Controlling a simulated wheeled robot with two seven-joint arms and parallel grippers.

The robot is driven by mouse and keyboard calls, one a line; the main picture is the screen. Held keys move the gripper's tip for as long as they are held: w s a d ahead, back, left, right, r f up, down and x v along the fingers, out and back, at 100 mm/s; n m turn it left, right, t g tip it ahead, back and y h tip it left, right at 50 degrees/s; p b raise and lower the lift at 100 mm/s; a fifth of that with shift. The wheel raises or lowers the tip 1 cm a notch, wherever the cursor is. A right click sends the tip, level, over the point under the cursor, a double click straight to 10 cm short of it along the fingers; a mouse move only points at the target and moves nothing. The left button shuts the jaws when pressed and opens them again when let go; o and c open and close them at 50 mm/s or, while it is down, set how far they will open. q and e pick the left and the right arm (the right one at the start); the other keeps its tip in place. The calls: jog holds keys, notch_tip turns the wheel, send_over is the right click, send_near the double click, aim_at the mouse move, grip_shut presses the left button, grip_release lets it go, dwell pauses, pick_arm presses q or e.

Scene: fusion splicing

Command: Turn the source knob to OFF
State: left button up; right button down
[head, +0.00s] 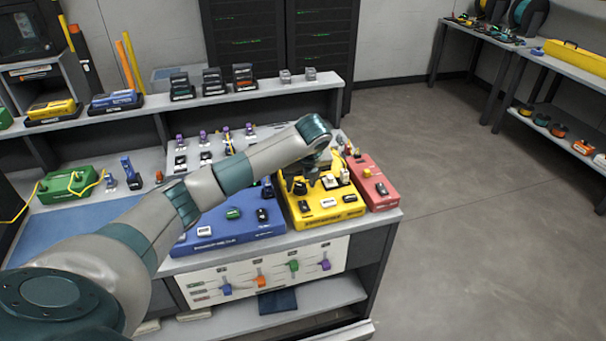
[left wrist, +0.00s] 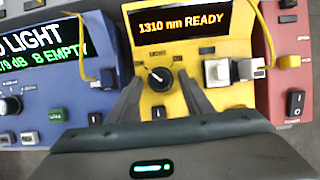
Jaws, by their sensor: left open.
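The yellow source box (head: 325,208) stands on the bench between a blue box and a red box. In the left wrist view its screen (left wrist: 191,23) reads "1310 nm READY". Below the screen is a black round knob (left wrist: 158,79) with a white pointer aimed to the upper left; the small labels around it are too blurred to read. My left gripper (head: 299,186) is over the yellow box. In the left wrist view its open fingers (left wrist: 160,88) lie one on each side of the knob; I cannot tell whether they touch it. My right gripper is out of view.
The blue box (head: 225,236) with several controls is left of the yellow box, and the red box (head: 372,183) is right. A white connector (left wrist: 217,72) with a yellow cable sits close to the right finger. A raised shelf (head: 215,97) holding devices runs behind.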

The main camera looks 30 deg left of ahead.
pick_arm(q)
jog(key=shift+s+d+r, duration=0.1)
jog(key=shift+d+r, duration=0.05)
jog(key=shift+r, duration=0.3)
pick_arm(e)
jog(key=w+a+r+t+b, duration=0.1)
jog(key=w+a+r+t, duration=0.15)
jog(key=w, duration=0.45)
pick_arm(q)
jog(key=v, duration=1.6)
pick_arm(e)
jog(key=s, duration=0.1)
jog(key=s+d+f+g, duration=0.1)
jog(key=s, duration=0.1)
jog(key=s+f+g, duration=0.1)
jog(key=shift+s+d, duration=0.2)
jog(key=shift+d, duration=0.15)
pick_arm(q)
jog(key=shift+s+d+r, duration=0.1)
jog(key=shift+r, duration=0.05)
